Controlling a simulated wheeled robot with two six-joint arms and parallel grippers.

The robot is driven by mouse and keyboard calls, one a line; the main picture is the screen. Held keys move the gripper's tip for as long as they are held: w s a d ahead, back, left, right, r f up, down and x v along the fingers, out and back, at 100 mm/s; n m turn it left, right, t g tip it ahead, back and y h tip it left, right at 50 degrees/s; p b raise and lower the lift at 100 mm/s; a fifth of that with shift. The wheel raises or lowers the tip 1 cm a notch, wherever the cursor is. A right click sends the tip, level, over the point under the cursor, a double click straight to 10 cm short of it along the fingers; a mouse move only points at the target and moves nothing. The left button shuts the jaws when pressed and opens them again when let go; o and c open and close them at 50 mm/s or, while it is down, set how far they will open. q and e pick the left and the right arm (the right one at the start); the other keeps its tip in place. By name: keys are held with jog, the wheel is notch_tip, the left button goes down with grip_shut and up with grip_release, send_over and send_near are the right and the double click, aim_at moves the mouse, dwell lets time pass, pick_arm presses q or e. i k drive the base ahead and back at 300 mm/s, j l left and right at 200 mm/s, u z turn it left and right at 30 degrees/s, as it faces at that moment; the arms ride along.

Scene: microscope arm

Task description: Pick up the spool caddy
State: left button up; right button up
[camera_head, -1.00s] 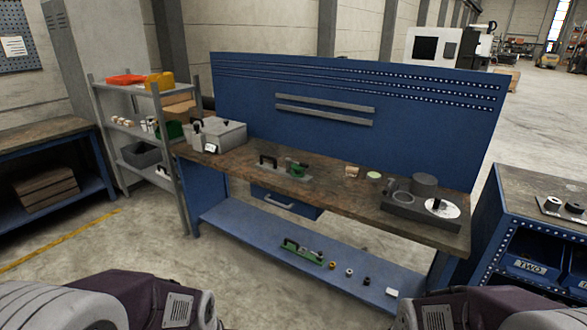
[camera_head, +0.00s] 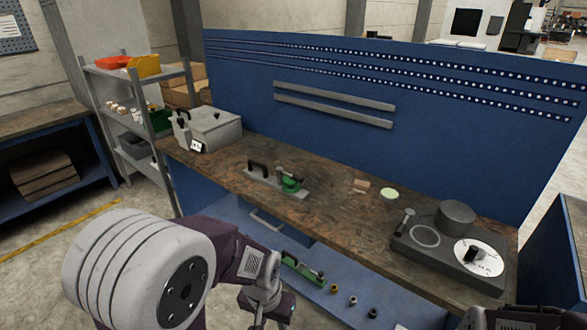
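I cannot tell for sure which object is the spool caddy. A long green carrier (camera_head: 300,270) with a dark handle lies on the low blue shelf, partly hidden by my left arm. A grey base (camera_head: 262,182) with a black upright handle and a green part stands on the bench top. My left gripper (camera_head: 266,308) hangs at the bottom of the head view, in front of the low shelf and left of the green carrier. Its fingers are not clear, and I see nothing held. Of my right arm, only a dark part shows at the lower right edge; its gripper is out of view.
Small round parts (camera_head: 352,300) lie on the low shelf right of the carrier. The wooden bench top (camera_head: 330,210) carries a grey box (camera_head: 206,130) at left and a dark device (camera_head: 450,250) at right. The blue back panel (camera_head: 400,80) closes the far side.

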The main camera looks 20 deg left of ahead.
aim_at(263, 177)
jog(key=i+j, duration=0.15)
jog(key=j, duration=0.25)
jog(key=i+j+z, duration=0.15)
jog(key=j, duration=0.2)
jog(key=i+j, duration=0.15)
jog(key=j, duration=0.25)
jog(key=i+j+z, duration=0.15)
jog(key=j, duration=0.25)
jog(key=i+j, duration=0.1)
jog(key=j, duration=0.3)
jog(key=i+j+z, duration=0.15)
jog(key=j, duration=0.25)
jog(key=k, duration=0.05)
